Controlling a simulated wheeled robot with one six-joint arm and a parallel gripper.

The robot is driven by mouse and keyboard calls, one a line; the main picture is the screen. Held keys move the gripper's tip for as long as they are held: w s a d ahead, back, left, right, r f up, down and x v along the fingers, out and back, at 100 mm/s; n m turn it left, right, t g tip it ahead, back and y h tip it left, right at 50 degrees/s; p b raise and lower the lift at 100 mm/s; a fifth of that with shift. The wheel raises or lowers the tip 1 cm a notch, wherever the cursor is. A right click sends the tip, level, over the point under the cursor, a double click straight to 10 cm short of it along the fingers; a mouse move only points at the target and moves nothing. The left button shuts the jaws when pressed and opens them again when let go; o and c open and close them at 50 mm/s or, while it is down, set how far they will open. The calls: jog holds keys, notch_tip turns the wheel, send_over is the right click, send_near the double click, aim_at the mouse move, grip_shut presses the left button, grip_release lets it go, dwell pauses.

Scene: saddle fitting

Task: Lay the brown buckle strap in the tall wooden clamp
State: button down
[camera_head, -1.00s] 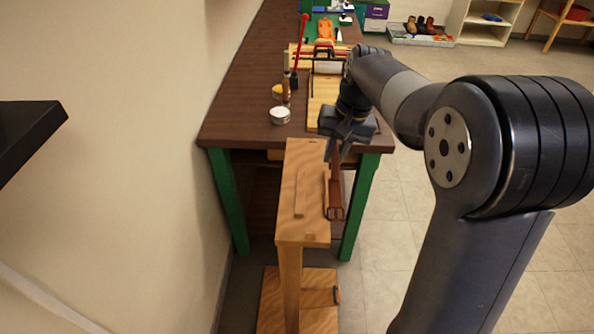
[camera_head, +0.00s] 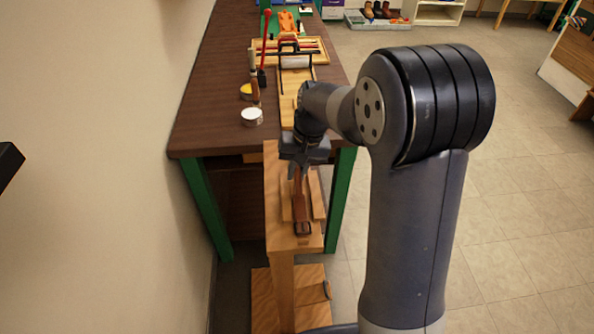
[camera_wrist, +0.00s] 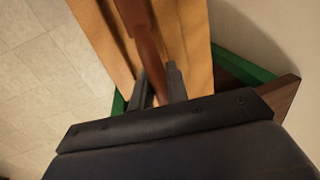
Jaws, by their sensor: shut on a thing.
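The brown buckle strap (camera_head: 301,208) is held by my gripper (camera_head: 299,172) and hangs down with its buckle end lowest. It lies over the upper part of the tall wooden clamp (camera_head: 280,247), between its two upright wooden jaws as seen from the head camera. Whether it touches the clamp I cannot tell. In the wrist view the strap (camera_wrist: 148,50) runs between the two fingers of my gripper (camera_wrist: 160,80), with the light wooden clamp (camera_wrist: 190,40) behind it on both sides.
A dark brown workbench (camera_head: 215,85) with green legs stands just behind the clamp. A white cup (camera_head: 252,117), a yellow-topped pot (camera_head: 246,91) and tools sit on it. A wall is close on the left. Tiled floor (camera_head: 520,230) is open on the right.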

jog(key=shift+f, duration=0.2)
jog(key=c, duration=1.4)
grip_release()
jog(key=shift+f, duration=0.1)
jog(key=r, duration=0.4)
jog(key=d+r, duration=0.1)
jog(key=r, duration=0.3)
jog(key=d+r, duration=0.1)
jog(key=r, duration=0.3)
jog(key=shift+d, duration=0.2)
